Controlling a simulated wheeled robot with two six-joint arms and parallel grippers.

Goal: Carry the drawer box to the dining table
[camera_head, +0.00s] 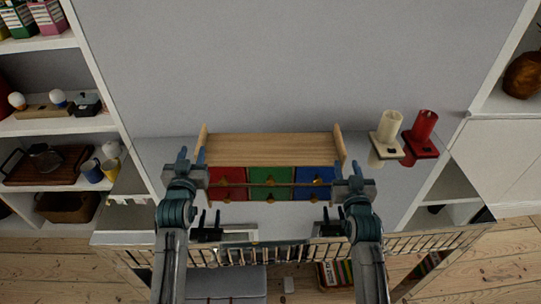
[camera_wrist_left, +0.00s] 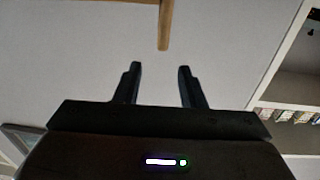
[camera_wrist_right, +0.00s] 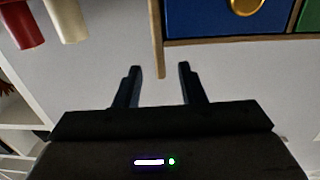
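The drawer box (camera_head: 273,146) stands on a pale grey top in the middle of the head view. It has a light wooden top, raised wooden side panels and red, green and blue drawers with gold knobs. My left gripper (camera_head: 191,156) is open at its left side, and my right gripper (camera_head: 345,166) is open at its right side. In the left wrist view a wooden panel end (camera_wrist_left: 165,28) lies just beyond the open fingers. In the right wrist view a side panel (camera_wrist_right: 157,45) and the blue drawer (camera_wrist_right: 210,18) lie just beyond the open fingers. No dining table is recognisable.
A cream holder (camera_head: 389,129) and a red holder (camera_head: 424,129) stand right of the box. A railing (camera_head: 420,241) runs along the front.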

